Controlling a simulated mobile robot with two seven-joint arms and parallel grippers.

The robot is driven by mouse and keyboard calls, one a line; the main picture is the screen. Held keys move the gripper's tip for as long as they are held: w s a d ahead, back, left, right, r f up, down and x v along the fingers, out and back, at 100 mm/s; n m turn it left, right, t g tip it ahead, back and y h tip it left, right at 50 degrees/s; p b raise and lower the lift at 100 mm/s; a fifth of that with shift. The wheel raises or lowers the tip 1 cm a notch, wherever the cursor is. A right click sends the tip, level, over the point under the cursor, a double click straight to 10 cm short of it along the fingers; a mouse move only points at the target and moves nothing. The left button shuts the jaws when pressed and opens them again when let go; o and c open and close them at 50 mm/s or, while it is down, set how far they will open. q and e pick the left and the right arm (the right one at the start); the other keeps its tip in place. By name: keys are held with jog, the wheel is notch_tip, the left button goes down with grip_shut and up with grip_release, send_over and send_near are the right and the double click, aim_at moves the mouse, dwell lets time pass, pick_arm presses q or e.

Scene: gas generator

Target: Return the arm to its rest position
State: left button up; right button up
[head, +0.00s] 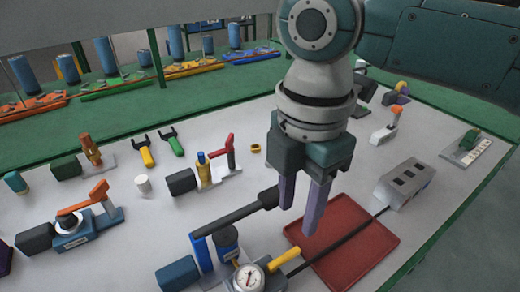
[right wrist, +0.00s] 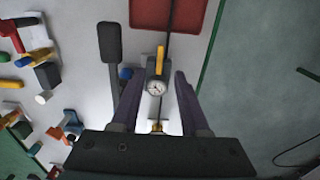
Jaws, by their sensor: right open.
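My right gripper (head: 304,208) hangs over the white table (head: 110,210), above the red tray. Its two purple-grey fingers are apart with nothing between them. In the right wrist view the open fingers (right wrist: 158,98) frame a round pressure gauge (right wrist: 156,87) lying below. The gauge (head: 248,277) also shows at the bottom of the head view, with a yellow lever (head: 285,259) beside it. My right arm (head: 318,90) comes down from the upper right. My left gripper is not in these views.
A red tray (head: 343,243) and a grey power box (head: 405,184) lie right of the gauge. A black-handled lever (head: 242,213) rises close to the gripper's left. Several valves and tools cover the left of the table. Blue cylinders (head: 103,55) stand on the green back bench.

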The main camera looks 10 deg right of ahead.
jog(key=shift+r, duration=0.35)
jog(key=shift+s+a, duration=0.1)
jog(key=s+a+r+m+t+y+p, duration=0.1)
jog(key=s+a+m+y+p, duration=0.25)
jog(key=s+a+m, duration=0.35)
jog(key=s+d+r+m+t+h+p, duration=0.1)
jog(key=s+d+r+m+h+p, duration=0.15)
jog(key=s+d+m, duration=0.4)
jog(key=s+d+r+m+t+h+p, duration=0.1)
jog(key=s+d+r+m+t+p, duration=0.2)
jog(key=d+m, duration=0.5)
notch_tip(320, 180, up, 38)
jog(key=n+g+p, duration=0.1)
jog(key=p, duration=3.5)
jog(key=shift+s, duration=0.35)
jog(key=shift+f+n, duration=0.1)
jog(key=shift+n, duration=0.15)
